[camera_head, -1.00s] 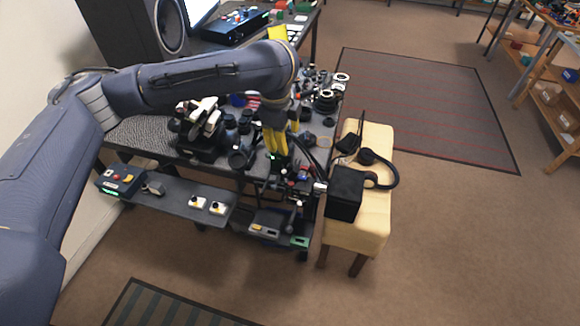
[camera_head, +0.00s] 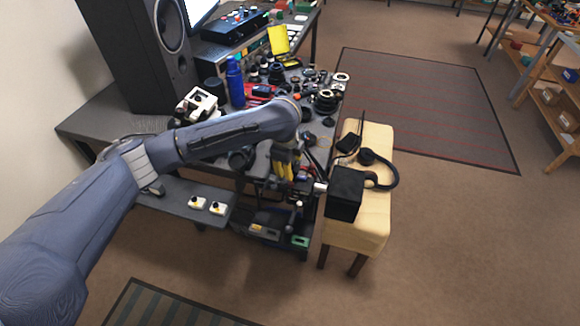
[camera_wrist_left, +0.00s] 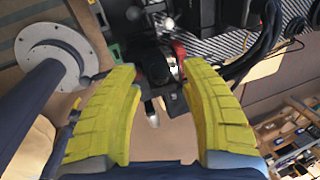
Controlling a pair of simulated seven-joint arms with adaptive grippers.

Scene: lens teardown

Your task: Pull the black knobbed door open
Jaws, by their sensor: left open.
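My left gripper (camera_head: 285,163) reaches down at the near right edge of the workbench, with its yellow fingers pointing down. In the left wrist view its two yellow fingers (camera_wrist_left: 160,98) stand wide apart with nothing clamped between them. A dark rounded piece (camera_wrist_left: 154,68) with red and silver parts beside it lies just past the fingertips. I cannot tell whether it belongs to the black knobbed door. No door is clearly made out in the head view, where the gripper and clutter cover that part of the bench. My right gripper is not in view.
The workbench (camera_head: 90,122) is crowded with lens parts, a blue bottle (camera_head: 235,84) and a speaker (camera_head: 145,50). A lower shelf (camera_head: 175,196) holds small devices. A wooden stool (camera_head: 372,222) with a black box (camera_head: 345,192) stands close on the right.

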